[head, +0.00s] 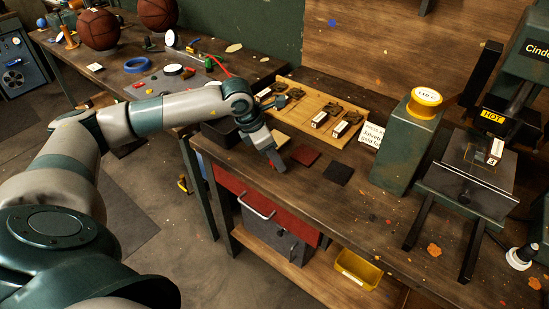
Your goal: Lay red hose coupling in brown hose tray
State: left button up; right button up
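My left gripper (277,164) points down over the near edge of the workbench, just left of a dark red square patch. A tiny reddish spot shows by its fingertips, too small to identify, and I cannot tell whether the fingers are open or shut. I cannot make out a red hose coupling for certain. A light brown wooden tray or board (286,122) with several small dark pieces and white tags lies beyond the gripper; I cannot tell whether it is the hose tray. My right gripper is not in view.
The dark red patch (305,158) and a black patch (338,174) lie flat on the bench. A dark bin (222,132) sits left of my gripper, partly behind my arm. A green post (403,145) and a hot press (468,190) stand at right. Leather balls (99,29) rest far left.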

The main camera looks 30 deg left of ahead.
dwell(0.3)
pick_arm(q)
grip_shut()
jog(key=shift+r, duration=0.1)
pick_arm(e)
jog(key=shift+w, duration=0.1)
